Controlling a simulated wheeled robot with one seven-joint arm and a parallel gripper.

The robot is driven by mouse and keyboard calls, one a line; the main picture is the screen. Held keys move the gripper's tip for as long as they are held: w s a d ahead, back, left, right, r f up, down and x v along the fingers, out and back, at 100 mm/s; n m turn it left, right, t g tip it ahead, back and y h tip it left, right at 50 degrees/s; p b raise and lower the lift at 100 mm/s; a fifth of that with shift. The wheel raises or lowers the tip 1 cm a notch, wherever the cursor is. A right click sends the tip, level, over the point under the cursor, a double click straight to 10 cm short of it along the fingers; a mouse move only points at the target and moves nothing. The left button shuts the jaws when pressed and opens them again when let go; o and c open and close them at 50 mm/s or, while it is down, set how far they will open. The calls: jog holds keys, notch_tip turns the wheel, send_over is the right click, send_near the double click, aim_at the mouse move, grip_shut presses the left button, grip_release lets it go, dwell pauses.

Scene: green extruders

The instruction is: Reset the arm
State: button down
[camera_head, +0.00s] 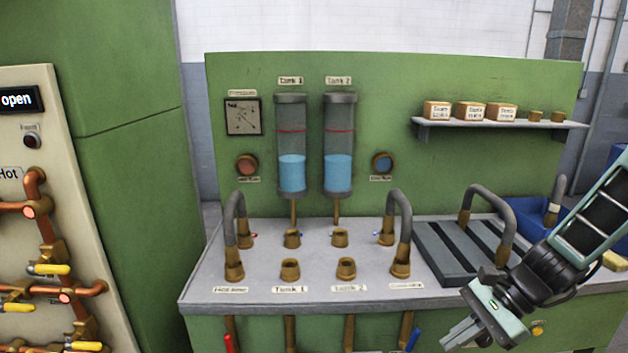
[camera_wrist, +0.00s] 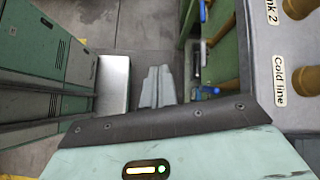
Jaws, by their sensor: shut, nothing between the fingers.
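My gripper (camera_head: 452,342) is in the lower right of the head view, at the end of my arm. It points down and to the left, in front of the workbench's front edge. In the wrist view its two fingers (camera_wrist: 157,86) lie side by side, closed together with nothing between them. The floor shows beyond them. The gripper is apart from the pipes and fittings on the bench.
The grey bench top (camera_head: 320,265) carries curved hoses (camera_head: 401,215), brass sockets and a dark slatted rack (camera_head: 450,262). Tank 1 (camera_head: 291,140) and Tank 2 (camera_head: 339,140) stand behind. A shelf (camera_head: 500,125) holds small labelled boxes. A pipe panel (camera_head: 60,150) stands left.

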jog(key=s+a+r+n+h, duration=0.4)
jog(key=s+a+r+n, duration=0.2)
jog(key=s+n, duration=0.4)
jog(key=s+a+r+n+h, duration=0.4)
jog(key=s+a+r+n, duration=0.2)
jog(key=s+n, duration=0.45)
jog(key=w+d+f+m+t+b, duration=0.1)
jog(key=w+d+f+t, duration=0.2)
jog(key=w, duration=0.4)
jog(key=w+d+f+m+b, duration=0.1)
jog(key=w+d+f, duration=0.25)
jog(key=w, duration=0.35)
jog(key=w+d+f+m+t+b, duration=0.1)
jog(key=w+d+f+t, duration=0.2)
jog(key=w, duration=0.5)
jog(key=w+d+f+m+y+b, duration=0.2)
jog(key=w+d+f+m+y, duration=0.2)
jog(key=d+f, duration=0.65)
jog(key=w+a+f+b, duration=0.1)
jog(key=w+a+f, duration=0.4)
jog(key=a, duration=0.1)
jog(key=shift+a+b, duration=0.2)
jog(key=shift+b, duration=0.15)
jog(key=shift+n, duration=0.25)
